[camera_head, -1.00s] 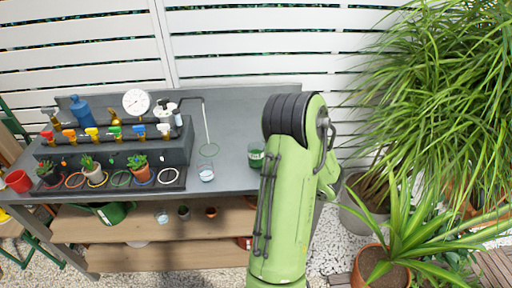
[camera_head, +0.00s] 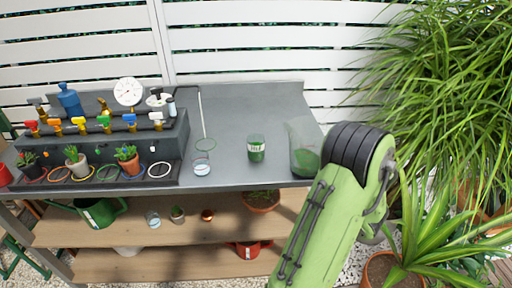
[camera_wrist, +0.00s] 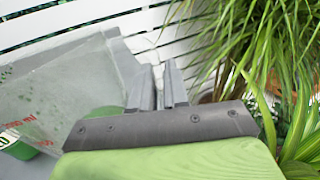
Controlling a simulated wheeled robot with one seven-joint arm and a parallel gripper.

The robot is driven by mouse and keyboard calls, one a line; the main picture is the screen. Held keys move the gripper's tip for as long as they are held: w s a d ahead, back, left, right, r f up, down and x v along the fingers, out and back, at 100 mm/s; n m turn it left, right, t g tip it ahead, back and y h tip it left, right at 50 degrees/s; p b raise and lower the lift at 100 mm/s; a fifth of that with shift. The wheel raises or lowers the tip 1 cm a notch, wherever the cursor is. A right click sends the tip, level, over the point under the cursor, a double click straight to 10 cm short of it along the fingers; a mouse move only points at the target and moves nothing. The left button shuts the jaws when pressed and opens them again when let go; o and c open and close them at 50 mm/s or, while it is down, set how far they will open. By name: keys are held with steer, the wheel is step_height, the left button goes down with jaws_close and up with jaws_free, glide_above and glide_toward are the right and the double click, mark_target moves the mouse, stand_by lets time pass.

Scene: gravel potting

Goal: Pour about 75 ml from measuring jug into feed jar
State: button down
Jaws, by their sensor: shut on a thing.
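The measuring jug (camera_head: 303,138) is clear and holds green liquid low inside. It is at the right end of the bench in the head view, partly hidden by my arm. In the wrist view the jug (camera_wrist: 75,85) fills the left side, with red marks on its wall. My gripper (camera_wrist: 160,80) is shut at the jug's side; the exact grip on it is hard to see. The feed jar (camera_head: 256,148), green with a pale label, stands upright on the bench left of the jug, apart from it in the head view.
A rack with coloured taps (camera_head: 80,140) and a row of small pots fill the bench's left. Large leafy plants (camera_head: 445,100) crowd the right. Bench behind the jar is clear.

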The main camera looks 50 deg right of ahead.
steer(key=shift+s+f+m, duration=0.1)
steer(key=shift+s+m, duration=0.1)
steer(key=shift+m, duration=0.2)
stand_by(1.9)
